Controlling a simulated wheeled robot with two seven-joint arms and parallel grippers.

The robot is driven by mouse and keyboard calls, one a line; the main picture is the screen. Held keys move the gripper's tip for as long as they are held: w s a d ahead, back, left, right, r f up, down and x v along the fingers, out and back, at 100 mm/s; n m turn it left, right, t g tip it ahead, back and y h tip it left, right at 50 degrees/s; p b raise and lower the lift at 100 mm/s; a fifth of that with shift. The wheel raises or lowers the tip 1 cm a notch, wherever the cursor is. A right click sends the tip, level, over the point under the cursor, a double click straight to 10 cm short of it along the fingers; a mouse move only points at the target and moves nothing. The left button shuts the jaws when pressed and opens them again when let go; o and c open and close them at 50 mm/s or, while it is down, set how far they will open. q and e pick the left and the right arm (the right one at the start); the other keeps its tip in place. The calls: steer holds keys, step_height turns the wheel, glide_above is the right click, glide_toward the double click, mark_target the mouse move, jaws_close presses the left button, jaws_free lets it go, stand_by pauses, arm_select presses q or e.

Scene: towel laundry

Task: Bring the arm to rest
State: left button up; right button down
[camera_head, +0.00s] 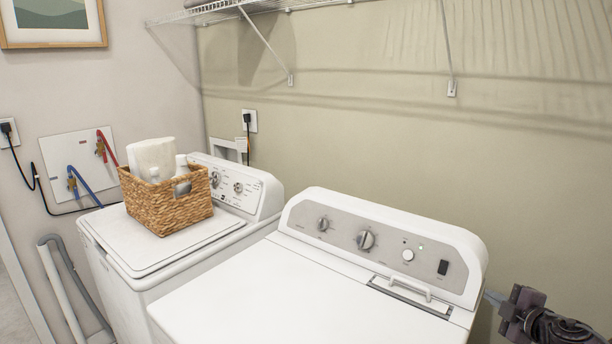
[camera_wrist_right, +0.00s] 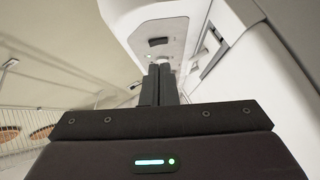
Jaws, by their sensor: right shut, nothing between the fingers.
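My right gripper (camera_head: 520,305) is at the lower right edge of the head view, dark and partly cut off by the frame. It is beside the right end of the front white machine's control panel. In the right wrist view its two black fingers (camera_wrist_right: 160,84) are together with nothing between them. The white machine's panel (camera_wrist_right: 175,42) shows beyond the fingertips. I cannot tell the exact gap to it. My left gripper is in neither view.
The front white machine (camera_head: 290,290) has a bare top. A second white machine (camera_head: 110,240) behind it carries a wicker basket (camera_head: 165,205) with a white roll and bottles. A wire shelf (camera_head: 240,12) is on the wall above. Hoses (camera_head: 60,270) run down at the left.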

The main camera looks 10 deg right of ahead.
steer(key=s+d+f+m+g+h, duration=0.1)
steer(key=s+d+f+m+h, duration=0.1)
steer(key=f, duration=0.7)
steer(key=s+d+f+m+g+h, duration=0.1)
steer(key=s+d+f+m+g, duration=0.15)
steer(key=f, duration=0.65)
steer(key=s+a+f+m+g, duration=0.2)
steer(key=s+f, duration=0.4)
steer(key=f, duration=0.5)
steer(key=s+a+f+m+g, duration=0.25)
steer(key=s+f, duration=0.35)
steer(key=f, duration=0.5)
steer(key=s+a+f+g+y, duration=0.1)
steer(key=s+a+f+g, duration=0.2)
steer(key=s+a+f, duration=1.15)
steer(key=s+a+f+m+g+y, duration=0.1)
steer(key=s+a+f, duration=0.1)
steer(key=s+a, duration=0.3)
steer(key=s+a+f+g+y, duration=0.1)
steer(key=s+a, duration=0.5)
steer(key=a, duration=0.7)
steer(key=shift+s+a+f+m+g+y, duration=0.3)
steer(key=shift+f+m+y, duration=0.15)
steer(key=shift+f, duration=0.3)
steer(key=shift+d, duration=0.1)
